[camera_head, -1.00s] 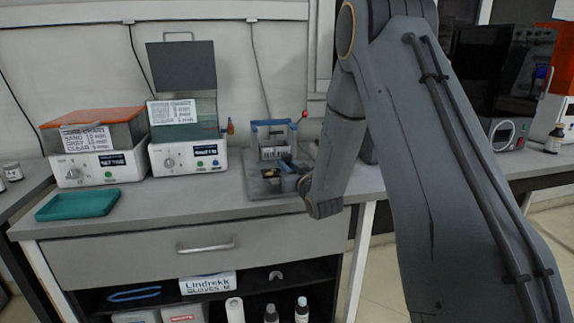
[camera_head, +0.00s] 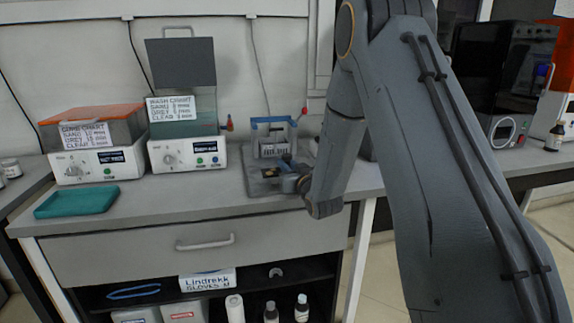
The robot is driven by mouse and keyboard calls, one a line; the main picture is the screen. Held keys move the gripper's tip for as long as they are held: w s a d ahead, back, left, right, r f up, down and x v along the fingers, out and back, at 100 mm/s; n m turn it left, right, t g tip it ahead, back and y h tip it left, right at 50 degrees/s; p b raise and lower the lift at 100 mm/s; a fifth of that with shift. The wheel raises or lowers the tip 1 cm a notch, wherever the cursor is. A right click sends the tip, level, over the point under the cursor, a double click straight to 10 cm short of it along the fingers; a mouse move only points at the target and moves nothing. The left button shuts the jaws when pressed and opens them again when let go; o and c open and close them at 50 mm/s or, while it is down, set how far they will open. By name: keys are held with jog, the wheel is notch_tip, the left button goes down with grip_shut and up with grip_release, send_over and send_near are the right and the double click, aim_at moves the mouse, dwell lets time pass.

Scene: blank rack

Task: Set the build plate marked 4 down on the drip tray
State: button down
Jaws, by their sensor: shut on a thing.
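My gripper (camera_head: 279,170) is at the right end of the bench, just in front of a blue-framed rack (camera_head: 290,124). It is small in view and partly hidden by my own wrist. It is shut on a small dark piece, seemingly a build plate (camera_head: 268,173), low over the grey base under the rack. No number can be read on it. Pale plate-like pieces (camera_head: 270,150) show inside the rack. A shallow teal tray (camera_head: 78,202), apparently the drip tray, lies empty at the bench's front left, well left of my gripper.
Two white machines stand at the back, one with an orange lid (camera_head: 92,115) and one with a raised dark lid (camera_head: 181,65). The bench (camera_head: 185,196) is clear between the teal tray and the grey base (camera_head: 258,190). Bottles and boxes fill the shelf below.

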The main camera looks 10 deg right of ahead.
jog(key=c, duration=1.6)
grip_release()
jog(key=shift+f, duration=0.1)
